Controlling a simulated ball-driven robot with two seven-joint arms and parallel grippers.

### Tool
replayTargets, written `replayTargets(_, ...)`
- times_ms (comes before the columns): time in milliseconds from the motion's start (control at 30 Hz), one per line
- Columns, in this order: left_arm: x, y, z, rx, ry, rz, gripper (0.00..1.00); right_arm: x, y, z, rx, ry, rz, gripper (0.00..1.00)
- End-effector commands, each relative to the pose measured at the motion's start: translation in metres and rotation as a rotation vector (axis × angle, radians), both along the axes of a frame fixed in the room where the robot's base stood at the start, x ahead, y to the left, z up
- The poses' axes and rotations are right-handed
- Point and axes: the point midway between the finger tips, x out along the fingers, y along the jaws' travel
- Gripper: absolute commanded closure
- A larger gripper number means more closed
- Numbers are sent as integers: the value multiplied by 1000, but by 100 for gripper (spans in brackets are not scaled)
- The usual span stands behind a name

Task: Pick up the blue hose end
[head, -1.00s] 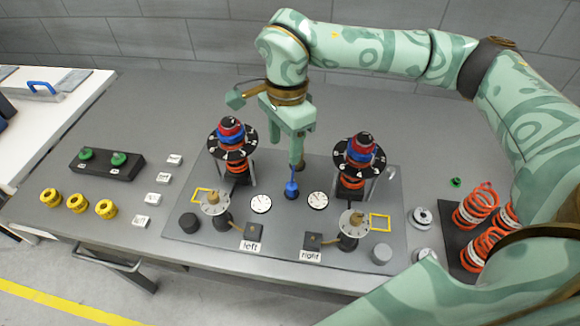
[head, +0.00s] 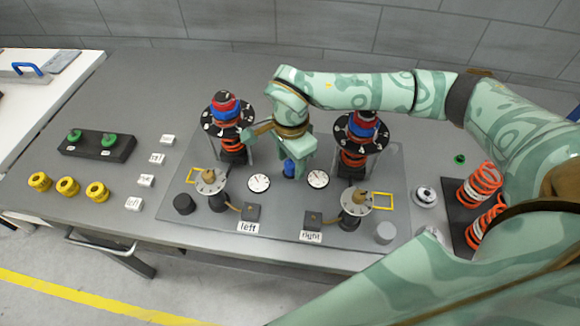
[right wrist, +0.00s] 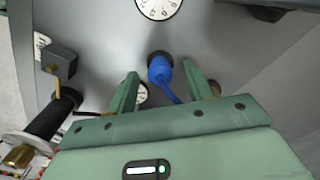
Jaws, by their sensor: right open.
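The blue hose end (head: 289,168) stands on a dark base in the middle of the grey fixture plate (head: 270,215), between two white dials. In the right wrist view the blue hose end (right wrist: 160,70) shows a thick round head in a dark socket and a thin blue hose running toward my gripper. My right gripper (head: 293,160) is right above it, pointing down. In the right wrist view its two green fingers (right wrist: 160,78) are apart, one on each side of the hose end, with visible gaps. My left gripper is not in view.
Two spring towers with black discs, the left one (head: 229,130) and the right one (head: 357,140), flank my right gripper closely. Dials (head: 318,179) lie beside the hose end. Orange springs (head: 480,185) stand at right; yellow rings (head: 67,187) lie at left.

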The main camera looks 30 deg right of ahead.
Motion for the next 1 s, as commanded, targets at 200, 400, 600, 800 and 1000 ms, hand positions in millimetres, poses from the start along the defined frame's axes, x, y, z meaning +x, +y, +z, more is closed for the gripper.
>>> replayTargets(200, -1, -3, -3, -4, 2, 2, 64, 1, 0, -13, 0, -3, 1, 49)
replayTargets(400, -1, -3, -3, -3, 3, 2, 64, 0, 0, -12, 0, -3, 1, 68)
replayTargets(600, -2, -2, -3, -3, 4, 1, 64, 1, 0, -12, 0, -3, 0, 98)
replayTargets(800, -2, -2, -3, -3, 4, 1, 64, 1, 0, -11, 0, -3, 0, 98)
replayTargets(1000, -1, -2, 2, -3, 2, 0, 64, 1, 0, 6, 1, -5, 1, 98)
